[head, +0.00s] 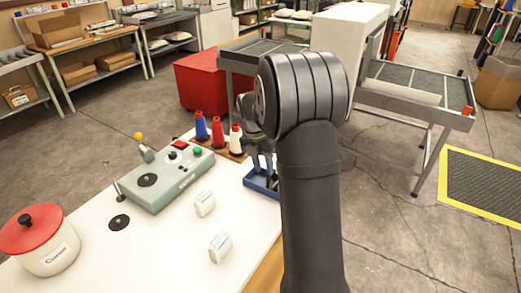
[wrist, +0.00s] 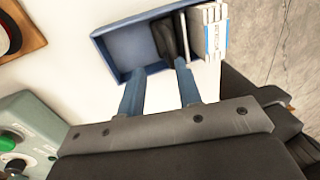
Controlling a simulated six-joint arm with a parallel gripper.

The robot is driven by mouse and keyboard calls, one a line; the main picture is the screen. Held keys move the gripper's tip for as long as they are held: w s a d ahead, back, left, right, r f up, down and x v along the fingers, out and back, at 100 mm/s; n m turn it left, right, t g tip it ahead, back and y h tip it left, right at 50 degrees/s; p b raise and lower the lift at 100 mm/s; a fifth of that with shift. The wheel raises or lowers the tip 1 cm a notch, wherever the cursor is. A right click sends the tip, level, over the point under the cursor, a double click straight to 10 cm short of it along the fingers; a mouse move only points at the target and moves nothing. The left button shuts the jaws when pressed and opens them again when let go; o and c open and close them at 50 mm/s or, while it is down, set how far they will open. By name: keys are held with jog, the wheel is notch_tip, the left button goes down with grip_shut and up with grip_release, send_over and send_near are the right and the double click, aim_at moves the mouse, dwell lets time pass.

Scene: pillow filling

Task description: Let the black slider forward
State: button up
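A blue tray (wrist: 121,42) lies on the white table and holds a black piece (wrist: 165,40), which looks like the black slider. The slider stands against a pale plate and a stack of white-and-blue packets (wrist: 208,38). My gripper (wrist: 160,68) is open, its two blue fingers apart at the tray's near edge, with the slider just beyond the tips. I cannot tell whether the right finger touches it. In the head view the tray (head: 259,186) shows partly behind my arm, and the slider is hidden.
A grey-green control box (head: 160,182) with coloured buttons stands left of the tray. Red, white and blue thread cones (head: 217,131) stand behind on a brown base. Two white packets (head: 219,246) and a red-lidded pot (head: 44,245) sit on the table. The front table is mostly clear.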

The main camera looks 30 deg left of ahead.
jog(key=a+r, duration=0.3)
jog(key=r, duration=1.3)
jog(key=shift+r, duration=0.35)
jog(key=shift+a, duration=0.1)
jog(key=d+f, duration=0.1)
jog(key=f, duration=0.4)
jog(key=d+f, duration=0.1)
jog(key=f, duration=0.5)
jog(key=d+f, duration=0.1)
jog(key=f, duration=0.4)
jog(key=shift+d+f, duration=0.15)
jog(key=shift+f, duration=0.2)
jog(key=shift+d+f, duration=0.15)
jog(key=shift+f, duration=0.1)
